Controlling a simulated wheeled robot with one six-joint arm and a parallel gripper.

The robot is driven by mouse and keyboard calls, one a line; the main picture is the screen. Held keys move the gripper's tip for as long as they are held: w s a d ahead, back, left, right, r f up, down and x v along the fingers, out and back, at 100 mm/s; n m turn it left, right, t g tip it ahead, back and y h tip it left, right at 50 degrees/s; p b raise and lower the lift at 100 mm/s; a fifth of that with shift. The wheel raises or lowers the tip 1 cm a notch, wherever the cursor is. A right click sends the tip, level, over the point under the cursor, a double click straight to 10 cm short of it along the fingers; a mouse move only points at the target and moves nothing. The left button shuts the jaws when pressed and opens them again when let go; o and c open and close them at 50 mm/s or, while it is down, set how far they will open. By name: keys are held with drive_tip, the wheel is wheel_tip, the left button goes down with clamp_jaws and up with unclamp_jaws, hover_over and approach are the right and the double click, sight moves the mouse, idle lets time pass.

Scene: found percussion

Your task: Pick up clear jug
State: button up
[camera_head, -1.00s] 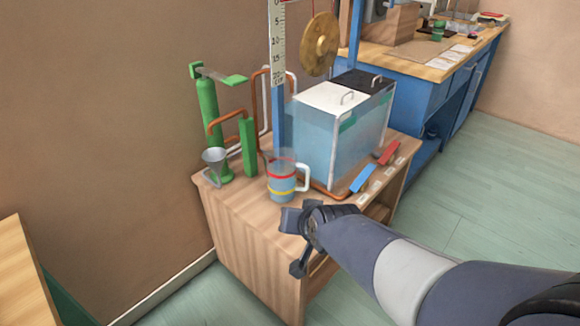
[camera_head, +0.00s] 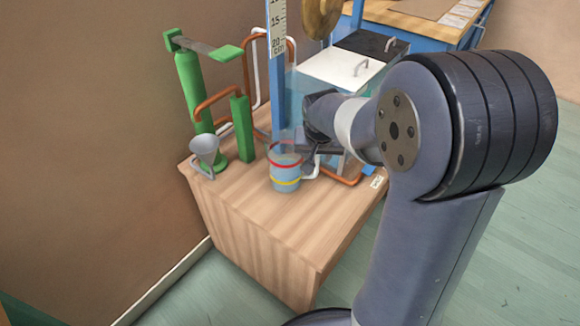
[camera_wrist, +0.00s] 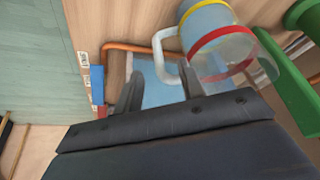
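The clear jug (camera_head: 286,168) stands upright on the wooden cabinet top (camera_head: 258,215). It has a red rim band, a yellow lower band and a white handle on its right side. In the wrist view the jug (camera_wrist: 212,40) is at the upper right, with its handle (camera_wrist: 163,58) towards the middle. My gripper (camera_head: 312,150) is beside the jug's handle side. In the wrist view my gripper (camera_wrist: 160,85) is open, with the handle showing between and just beyond the fingertips. I cannot tell whether they touch it. My arm partly covers the handle in the head view.
A water tank (camera_head: 340,66) with a white and black lid stands behind my gripper. A green post (camera_head: 242,128), a metal funnel (camera_head: 205,150) and a green cylinder stand left of the jug. The cabinet's front top is clear.

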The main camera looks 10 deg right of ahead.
sight(317, 161)
drive_tip(key=b+x, duration=0.1)
drive_tip(key=x, duration=0.4)
drive_tip(key=shift+w+d+b, duration=0.2)
drive_tip(key=shift+b, duration=0.1)
drive_tip(key=shift+c, duration=0.2)
clamp_jaws()
drive_tip(key=shift+r, duration=0.1)
